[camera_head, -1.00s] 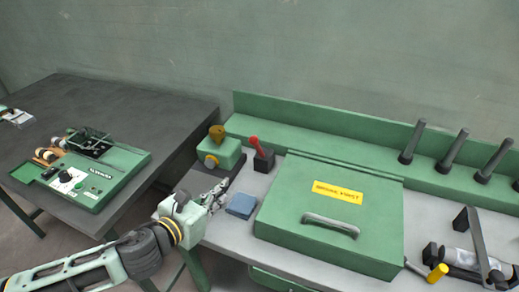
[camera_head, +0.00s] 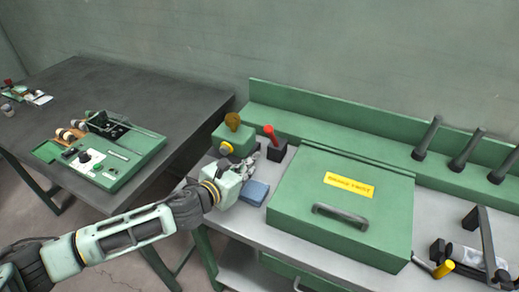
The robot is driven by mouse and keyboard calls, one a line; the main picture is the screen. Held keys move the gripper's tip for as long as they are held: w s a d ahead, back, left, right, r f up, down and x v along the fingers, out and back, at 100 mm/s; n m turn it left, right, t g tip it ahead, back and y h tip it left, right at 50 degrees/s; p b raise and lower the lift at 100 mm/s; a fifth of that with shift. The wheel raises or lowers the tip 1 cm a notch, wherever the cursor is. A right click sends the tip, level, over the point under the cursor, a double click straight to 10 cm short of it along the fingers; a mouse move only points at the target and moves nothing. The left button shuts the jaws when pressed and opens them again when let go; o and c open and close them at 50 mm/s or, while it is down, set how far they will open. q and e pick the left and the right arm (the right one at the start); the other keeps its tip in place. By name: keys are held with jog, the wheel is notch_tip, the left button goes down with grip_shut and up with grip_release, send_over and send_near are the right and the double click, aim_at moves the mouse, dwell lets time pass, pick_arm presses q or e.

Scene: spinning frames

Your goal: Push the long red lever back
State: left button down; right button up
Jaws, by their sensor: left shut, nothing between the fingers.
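The long red lever (camera_head: 271,133) stands up from a small dark base (camera_head: 277,152) at the back left of the workbench, beside the green box. It leans a little to the left. My left gripper (camera_head: 254,158) is shut and empty. It reaches over the bench just left of and in front of the lever's base, low, near the green block. I cannot tell whether the fingertips touch the base. My right gripper is out of view.
A blue block (camera_head: 254,192) lies below my gripper. A large green box with a handle (camera_head: 345,198) fills the bench to the right. Black levers (camera_head: 427,137) stand further right.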

aim_at(273, 139)
pick_arm(q)
jog(key=w+d, duration=0.1)
jog(key=w+d+r+p, duration=0.1)
jog(key=w, duration=0.1)
jog(key=shift+w+r, duration=0.1)
jog(key=shift+w, duration=0.05)
jog(key=shift+w+d+r, duration=0.2)
jog(key=shift+w+d, duration=0.15)
jog(key=shift+w, duration=0.05)
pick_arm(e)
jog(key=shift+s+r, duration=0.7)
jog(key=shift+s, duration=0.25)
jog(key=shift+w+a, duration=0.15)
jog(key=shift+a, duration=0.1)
pick_arm(q)
jog(key=shift+r+p, duration=0.1)
jog(key=shift+p, duration=0.2)
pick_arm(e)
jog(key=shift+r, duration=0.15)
